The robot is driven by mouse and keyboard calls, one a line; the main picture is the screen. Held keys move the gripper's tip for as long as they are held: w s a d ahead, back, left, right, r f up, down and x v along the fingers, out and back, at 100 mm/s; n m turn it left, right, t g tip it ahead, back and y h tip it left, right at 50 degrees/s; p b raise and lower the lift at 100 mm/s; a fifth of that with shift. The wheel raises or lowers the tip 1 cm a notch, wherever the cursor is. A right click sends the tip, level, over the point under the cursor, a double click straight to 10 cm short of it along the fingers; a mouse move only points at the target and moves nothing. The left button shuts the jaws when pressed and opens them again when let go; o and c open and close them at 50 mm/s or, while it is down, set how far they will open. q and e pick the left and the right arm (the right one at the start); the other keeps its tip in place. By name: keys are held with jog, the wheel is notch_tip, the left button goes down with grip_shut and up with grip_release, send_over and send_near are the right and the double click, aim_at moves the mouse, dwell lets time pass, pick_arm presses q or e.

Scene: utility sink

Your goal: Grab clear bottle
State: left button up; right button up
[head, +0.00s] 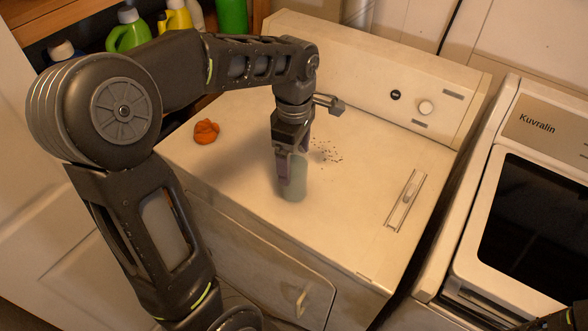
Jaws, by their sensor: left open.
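A clear, pale greenish bottle (295,183) stands upright on top of the white dryer-like machine (362,195). My left gripper (290,165) points down at the bottle's upper part, with a finger in front of its left side. The gripper is open, and it hides the bottle's top. Whether the fingers touch the bottle I cannot tell. Only a small dark part of my right arm shows at the bottom right corner; its gripper is out of view.
A crumpled orange cloth (206,131) lies left of the bottle. Dark specks (327,152) are scattered to its right. A control panel (405,100) rises behind. A second machine (530,200) stands at the right. A green jug (128,31) and other bottles stand on a shelf, back left.

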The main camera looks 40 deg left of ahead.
pick_arm(q)
jog(key=shift+c, duration=0.4)
grip_shut()
dwell(0.4)
